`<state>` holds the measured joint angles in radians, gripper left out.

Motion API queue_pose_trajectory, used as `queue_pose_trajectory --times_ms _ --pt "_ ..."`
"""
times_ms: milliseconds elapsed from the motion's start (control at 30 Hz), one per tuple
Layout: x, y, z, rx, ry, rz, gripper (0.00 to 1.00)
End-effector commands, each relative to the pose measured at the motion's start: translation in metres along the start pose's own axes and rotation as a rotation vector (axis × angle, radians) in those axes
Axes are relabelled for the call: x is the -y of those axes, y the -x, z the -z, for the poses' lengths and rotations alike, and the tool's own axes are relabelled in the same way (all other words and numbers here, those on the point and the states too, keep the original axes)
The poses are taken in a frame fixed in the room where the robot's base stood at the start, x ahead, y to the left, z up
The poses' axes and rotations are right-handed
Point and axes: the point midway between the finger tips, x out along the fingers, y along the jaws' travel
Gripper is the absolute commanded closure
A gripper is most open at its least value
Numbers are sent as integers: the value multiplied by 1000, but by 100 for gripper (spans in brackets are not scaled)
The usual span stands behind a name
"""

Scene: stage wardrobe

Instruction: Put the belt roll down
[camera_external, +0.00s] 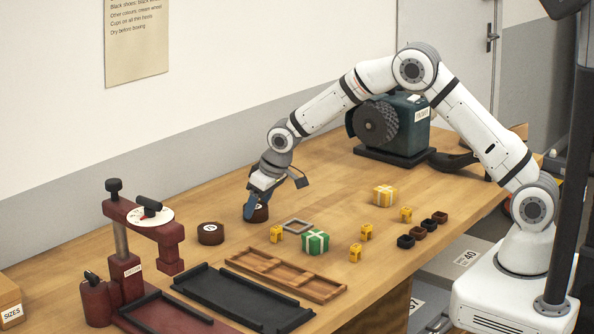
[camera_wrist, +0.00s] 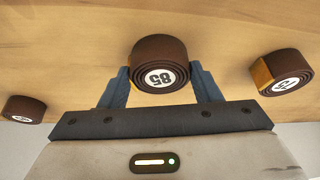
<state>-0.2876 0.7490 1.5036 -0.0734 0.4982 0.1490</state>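A dark brown belt roll with a white label reading 85 (camera_wrist: 160,68) sits between the two fingers of my gripper (camera_wrist: 161,85) in the wrist view. The fingers appear to press on both its sides. In the external view my gripper (camera_external: 257,206) points down over the left middle of the wooden table (camera_external: 330,200), with this belt roll (camera_external: 262,214) partly hidden behind a finger. The roll is at or very near the table top; I cannot tell whether it touches.
A second roll (camera_external: 210,233) stands left of my gripper. The wrist view shows one roll at the right (camera_wrist: 282,72) and another at the left (camera_wrist: 22,109).

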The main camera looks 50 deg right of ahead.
Motion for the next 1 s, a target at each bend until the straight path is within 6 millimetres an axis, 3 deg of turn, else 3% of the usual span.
queue_pose_trajectory --times_ms 233,600,767,1000 --pt "0 0 0 1 0 0 22" --pt "0 8 2 -1 0 0 22" --pt "0 35 2 -3 0 0 22" --pt "0 87 2 -3 0 0 22"
